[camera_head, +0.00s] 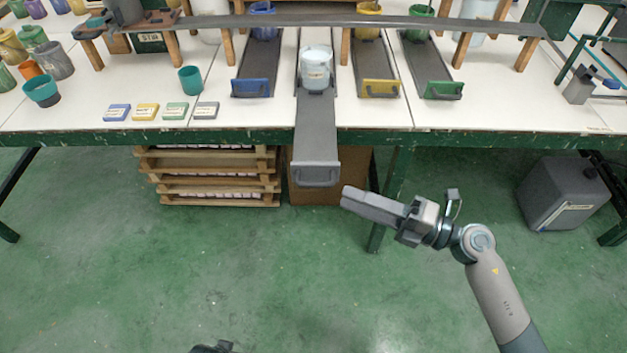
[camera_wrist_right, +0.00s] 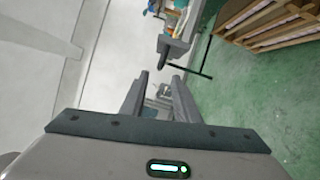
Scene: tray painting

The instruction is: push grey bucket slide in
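The grey slide (camera_head: 317,130) is pulled out, its front end well past the table edge. Its handle (camera_head: 316,176) hangs over the floor. A pale, whitish-grey bucket (camera_head: 315,68) stands upright on the slide, above the table. My right gripper (camera_head: 346,195) is just right of and slightly nearer than the handle, apart from it in the picture. In the right wrist view its fingers (camera_wrist_right: 160,78) are apart with nothing between them. A dark part, probably of my left arm (camera_head: 215,347), shows at the bottom edge; its fingers are hidden.
Blue (camera_head: 252,82), yellow (camera_head: 377,82) and green (camera_head: 436,84) slides sit fully on the table (camera_head: 540,110) beside the grey one. A teal cup (camera_head: 190,80) and several labelled blocks are left. Wooden pallets (camera_head: 215,190) and a grey canister (camera_head: 562,195) stand below. The front floor is clear.

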